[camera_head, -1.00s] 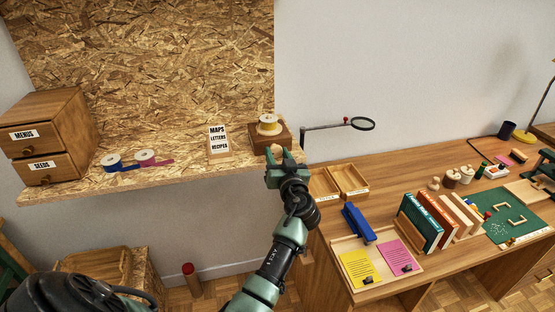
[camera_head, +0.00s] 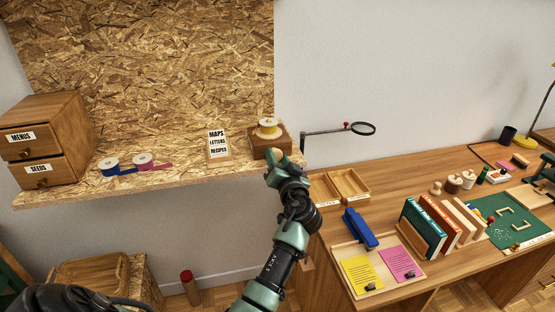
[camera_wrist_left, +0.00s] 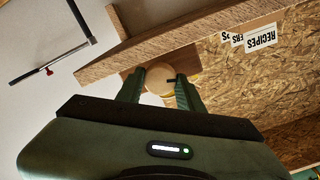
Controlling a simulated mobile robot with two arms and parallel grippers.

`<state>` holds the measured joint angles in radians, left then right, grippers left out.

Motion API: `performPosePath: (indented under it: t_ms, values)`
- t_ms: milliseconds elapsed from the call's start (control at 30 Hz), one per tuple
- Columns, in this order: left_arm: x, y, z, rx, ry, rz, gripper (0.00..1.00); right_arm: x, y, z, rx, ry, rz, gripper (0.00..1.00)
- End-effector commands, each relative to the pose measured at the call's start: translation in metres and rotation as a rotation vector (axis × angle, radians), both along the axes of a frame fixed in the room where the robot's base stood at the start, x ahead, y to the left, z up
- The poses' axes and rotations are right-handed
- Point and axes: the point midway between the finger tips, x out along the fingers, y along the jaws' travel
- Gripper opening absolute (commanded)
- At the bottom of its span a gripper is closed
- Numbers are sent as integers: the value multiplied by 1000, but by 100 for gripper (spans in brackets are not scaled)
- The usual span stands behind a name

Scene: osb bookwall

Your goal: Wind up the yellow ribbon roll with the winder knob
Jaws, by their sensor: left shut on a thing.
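The yellow ribbon roll (camera_head: 267,129) sits on top of the brown wooden winder box (camera_head: 259,149), at the right end of the OSB shelf (camera_head: 190,178). My left gripper (camera_head: 276,164) is at the box's front, low beside the shelf edge. In the left wrist view its two fingers (camera_wrist_left: 160,87) are shut on a round, pale wooden winder knob (camera_wrist_left: 156,76). The fingers hide part of the knob, and the ribbon's loose end cannot be made out. My right gripper is out of view.
A letter holder (camera_head: 217,146), blue and pink ribbon rolls (camera_head: 144,161) and a drawer cabinet (camera_head: 42,140) stand on the shelf. A magnifier (camera_head: 362,129) on an arm is to the right. Wooden trays (camera_head: 349,184) and books (camera_head: 423,228) stand on the desk.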

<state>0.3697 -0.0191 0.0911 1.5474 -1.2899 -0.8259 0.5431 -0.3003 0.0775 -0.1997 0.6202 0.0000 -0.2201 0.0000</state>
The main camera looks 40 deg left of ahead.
Motion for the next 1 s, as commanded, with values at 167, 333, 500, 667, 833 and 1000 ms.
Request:
performPosePath:
  t_ms: [167,333,500,667,833,1000]
  values:
    - [0,0,-1,-3,1,1,42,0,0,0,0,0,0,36]
    - [0,0,-1,-3,1,-1,59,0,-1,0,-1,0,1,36]
    - [0,-1,-1,-3,1,-1,59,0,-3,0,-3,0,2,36]
    - [0,-1,-1,-3,0,-1,59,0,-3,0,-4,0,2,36]
    - [0,-1,-1,-34,-35,-2,59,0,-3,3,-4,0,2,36]
    - [0,0,2,-132,-150,-1,59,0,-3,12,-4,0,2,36]
